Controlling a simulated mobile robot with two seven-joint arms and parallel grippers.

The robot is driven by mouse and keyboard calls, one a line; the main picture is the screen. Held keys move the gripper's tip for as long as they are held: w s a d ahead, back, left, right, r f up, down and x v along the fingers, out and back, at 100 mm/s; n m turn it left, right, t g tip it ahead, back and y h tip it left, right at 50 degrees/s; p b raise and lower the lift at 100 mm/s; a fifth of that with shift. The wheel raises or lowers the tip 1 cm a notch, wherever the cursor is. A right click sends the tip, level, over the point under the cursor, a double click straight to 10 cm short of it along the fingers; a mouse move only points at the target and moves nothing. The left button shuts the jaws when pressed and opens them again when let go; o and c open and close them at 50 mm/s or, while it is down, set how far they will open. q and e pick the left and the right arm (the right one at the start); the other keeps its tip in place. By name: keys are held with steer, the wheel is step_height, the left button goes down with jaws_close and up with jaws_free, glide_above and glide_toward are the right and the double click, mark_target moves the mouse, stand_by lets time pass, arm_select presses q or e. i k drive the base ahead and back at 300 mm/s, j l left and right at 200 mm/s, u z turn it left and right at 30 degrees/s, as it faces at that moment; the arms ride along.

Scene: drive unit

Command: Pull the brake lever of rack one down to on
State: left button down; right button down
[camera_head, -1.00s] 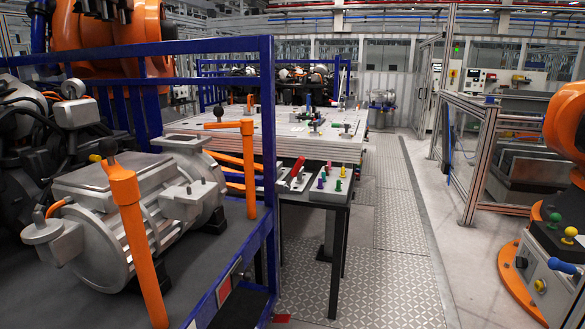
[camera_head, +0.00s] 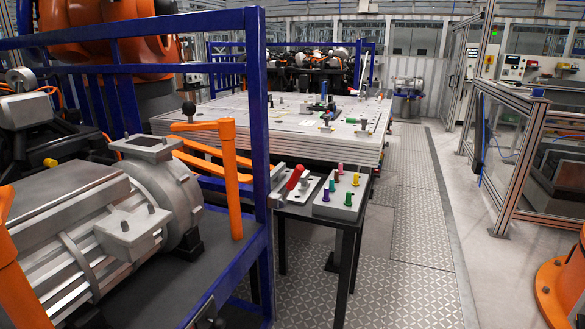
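The nearest rack is a blue steel frame (camera_head: 259,150) on the left, holding a grey motor-like drive unit (camera_head: 100,225). An orange post with a side arm (camera_head: 230,165) stands upright at its right end, with a black knob near the tip of the arm. Another orange post (camera_head: 18,285) is cut off at the left edge. A small fitting (camera_head: 203,312) shows low on the rack's front, partly cut off by the bottom edge. I cannot tell which part is the brake lever, nor its position. Neither of my grippers is in view.
A small black table (camera_head: 345,225) beside the rack carries a block with a red handle (camera_head: 295,177) and a block with coloured pegs (camera_head: 340,195). A large pale table (camera_head: 280,125) stands behind. The patterned floor walkway (camera_head: 410,255) is clear. Metal-framed fencing (camera_head: 510,160) stands right.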

mark_target(299, 169)
steer(key=i+l, duration=0.25)
steer(key=i, duration=0.15)
steer(key=i+l, duration=0.25)
steer(key=i, duration=0.2)
steer(key=i+l+u, duration=0.1)
steer(key=i, duration=0.35)
steer(key=l, duration=0.1)
